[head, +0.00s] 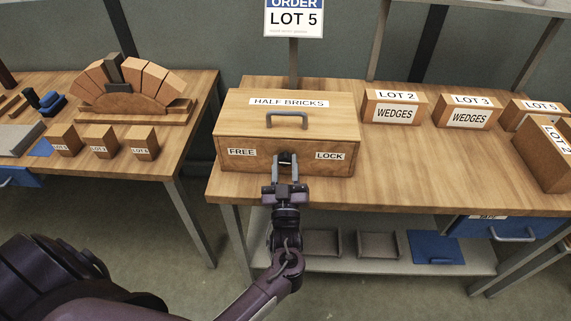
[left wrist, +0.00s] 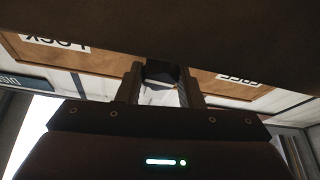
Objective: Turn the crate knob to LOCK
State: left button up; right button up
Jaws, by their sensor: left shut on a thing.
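The wooden crate (head: 235,128) labelled HALF BRICKS stands on the table, its lid down with a grey handle on top. Its front carries a FREE label (head: 242,152) on the left and a LOCK label (head: 330,156) on the right. My left gripper (head: 287,160) is at the front between the labels, shut on the dark knob (head: 285,158). The fingers hide most of the knob, so I cannot tell which way it points. In the left wrist view the fingers hold the dark knob (left wrist: 162,72), with both labels upside down behind. My right gripper is not in view.
WEDGES boxes labelled LOT 2 (head: 394,107) and LOT 3 (head: 467,111) stand right of the crate. A LOT 5 sign (head: 294,18) rises behind it. A second table at left holds a brick arch (head: 140,85) and small blocks. The tabletop right of the crate has free room.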

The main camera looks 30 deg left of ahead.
pick_arm(q)
jog(key=m+h+p, duration=0.1)
jog(key=m, duration=0.2)
jog(key=m+t+h+p, duration=0.1)
jog(key=m+h, duration=0.1)
jog(key=m, duration=0.1)
jog(key=shift+a+r, duration=0.1)
jog(key=shift+r, duration=0.1)
jog(key=m+h+p, duration=0.1)
jog(key=m, duration=0.2)
jog(key=m+h+p, duration=0.2)
jog(key=m, duration=0.1)
jog(key=shift+s+a+m+p, duration=0.1)
jog(key=shift+m+p, duration=0.2)
jog(key=m+h+p, duration=0.1)
jog(key=m+p, duration=0.1)
jog(key=m+h+p, duration=0.1)
jog(key=m, duration=0.2)
jog(key=shift+a+r+m+h+p, duration=0.1)
jog(key=shift+r+m+h+p, duration=0.05)
jog(key=shift+m+h+p, duration=0.2)
jog(key=shift+m+g+h+p, duration=0.45)
jog(key=shift+m+g+p, duration=0.15)
jog(key=shift+m+p, duration=0.65)
jog(key=shift+m, duration=0.5)
jog(key=shift+f, duration=0.2)
jog(key=o, duration=1)
jog(key=shift+c, duration=0.2)
